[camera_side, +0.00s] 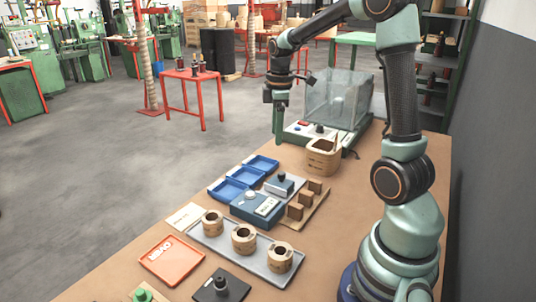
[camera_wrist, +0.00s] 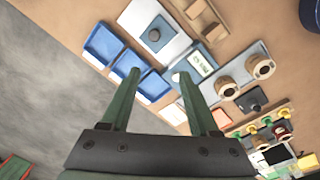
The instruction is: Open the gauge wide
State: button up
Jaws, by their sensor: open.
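The gauge looks to be the blue unit (camera_side: 257,207) with a pale readout and a silver knob on top, in the middle of the bench. A grey plate (camera_side: 284,187) with a dark upright knob (camera_side: 282,177) adjoins it at the back. In the wrist view the blue unit (camera_wrist: 196,62) and the dark knob (camera_wrist: 155,34) lie beyond the fingertips. I cannot tell how wide the gauge stands. My gripper (camera_side: 281,106) hangs high above the bench's far part, clear of the gauge. Its two fingers (camera_wrist: 158,73) are spread with nothing between them.
Three blue bins (camera_side: 229,189) line the bench's left edge. Brown blocks (camera_side: 295,210) stand right of the gauge. A wooden tub (camera_side: 323,156) and a clear-guarded machine (camera_side: 337,100) stand behind.

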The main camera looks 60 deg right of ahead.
aim_at(282, 172)
jog(key=shift+n+g, duration=0.3)
jog(key=shift+n, duration=0.3)
jog(key=d+f, duration=0.1)
jog(key=f, duration=0.3)
jog(key=d+f, duration=0.1)
jog(key=f, duration=0.4)
jog(key=d+f, duration=0.1)
jog(key=f, duration=0.4)
jog(key=shift+f, duration=0.15)
grip_shut()
jog(key=shift+d, duration=0.1)
dwell(0.4)
